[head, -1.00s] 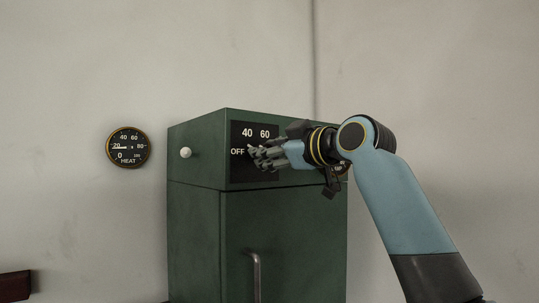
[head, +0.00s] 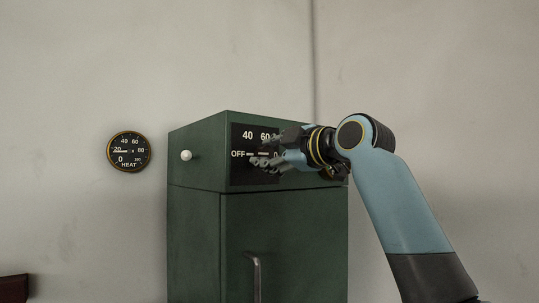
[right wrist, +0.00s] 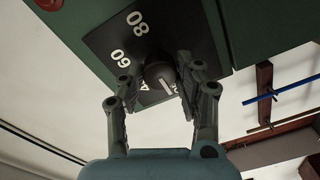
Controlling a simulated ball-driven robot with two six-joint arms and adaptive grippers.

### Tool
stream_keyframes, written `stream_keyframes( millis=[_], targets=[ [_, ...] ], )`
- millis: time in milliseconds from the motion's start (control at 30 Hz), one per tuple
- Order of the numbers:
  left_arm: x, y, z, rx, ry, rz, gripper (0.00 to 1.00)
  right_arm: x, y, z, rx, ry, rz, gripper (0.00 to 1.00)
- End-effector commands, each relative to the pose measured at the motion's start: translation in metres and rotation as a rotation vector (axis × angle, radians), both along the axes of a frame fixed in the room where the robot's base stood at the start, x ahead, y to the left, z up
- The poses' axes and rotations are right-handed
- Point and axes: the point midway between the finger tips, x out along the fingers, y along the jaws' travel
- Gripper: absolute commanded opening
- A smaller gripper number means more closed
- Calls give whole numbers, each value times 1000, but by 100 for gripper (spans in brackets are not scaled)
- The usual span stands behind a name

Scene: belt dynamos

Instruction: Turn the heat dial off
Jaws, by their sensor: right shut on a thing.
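The heat dial's black panel (head: 240,171) is on the front of a green cabinet's upper part, with OFF, 40 and 60 legible. The panel (right wrist: 101,41) also shows in the right wrist view with 80, 60 and part of a 4. The dial's dark round knob (right wrist: 158,70) carries a white line. My right gripper (head: 265,160) covers most of the knob in the head view, where a white line shows level with OFF. In the right wrist view my right gripper (right wrist: 154,72) is shut on the knob, one finger on each side. My left gripper is out of view.
A round HEAT gauge (head: 129,151) hangs on the wall at left, its needle near 20. The green cabinet (head: 194,235) has a pale side knob (head: 186,155) and a vertical handle (head: 257,277). A brown rack with rods (right wrist: 265,95) shows at right in the wrist view.

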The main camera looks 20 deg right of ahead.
Motion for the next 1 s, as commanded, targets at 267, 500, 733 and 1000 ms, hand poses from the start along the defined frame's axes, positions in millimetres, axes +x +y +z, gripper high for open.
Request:
stream_keyframes(
  millis=[267, 500, 733, 1000],
  targets=[
    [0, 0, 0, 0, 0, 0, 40, 0, 0, 0, -1, 0, 0, 2],
    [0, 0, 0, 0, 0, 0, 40, 0, 0, 0, -1, 1, 0, 57],
    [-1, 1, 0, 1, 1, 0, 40, 0, 0, 0, 0, 0, -1, 57],
    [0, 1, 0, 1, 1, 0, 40, -34, -14, 0, -7, -2, -3, 57]
  ],
)
